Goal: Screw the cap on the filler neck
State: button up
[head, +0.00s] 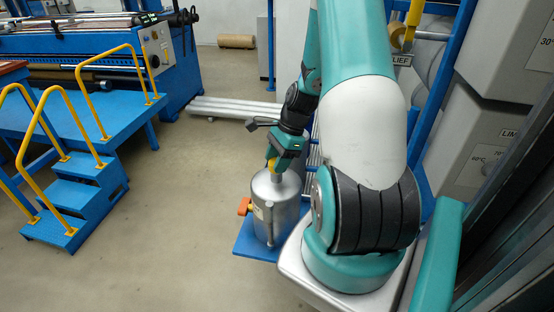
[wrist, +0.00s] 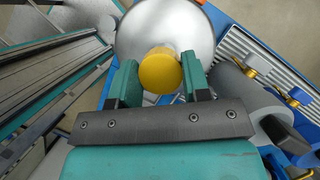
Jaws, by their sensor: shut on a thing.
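The yellow cap (wrist: 160,72) sits between the two green fingers of my gripper (wrist: 160,82) in the wrist view, and the gripper is shut on it. In the head view the gripper (head: 274,160) points down over the top of a silver tank (head: 268,212), with a bit of the yellow cap (head: 271,164) showing at the fingertips. The grey filler neck (head: 277,177) rises from the tank top just below the cap. I cannot tell whether the cap touches the neck.
The tank stands on a blue plate (head: 245,243) and has an orange valve handle (head: 244,206) on its left side. A blue frame and grey cabinets (head: 500,130) stand close on the right. Blue steps with yellow rails (head: 75,195) are at left. The floor between is clear.

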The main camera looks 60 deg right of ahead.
jog(key=shift+f, duration=1)
dwell(1.4)
dwell(0.4)
jog(key=o, duration=0.4)
jog(key=c, duration=0.5)
jog(key=shift+o, duration=0.2)
jog(key=m, duration=0.1)
jog(key=m+p, duration=0.1)
jog(key=shift+s+r+m+t+h, duration=0.1)
jog(key=shift+r+m+t+h, duration=0.05)
jog(key=shift+m+t+h, duration=0.2)
jog(key=shift+m+t+h+p, duration=0.25)
jog(key=shift+m+t+p, duration=0.1)
jog(key=shift+m, duration=0.6)
jog(key=shift+a+m+h+p, duration=0.1)
jog(key=shift+m+h+p, duration=0.3)
jog(key=shift+m, duration=0.8)
jog(key=shift+m+t+h, duration=0.3)
jog(key=shift+m+t, duration=0.1)
jog(key=shift+m, duration=0.7)
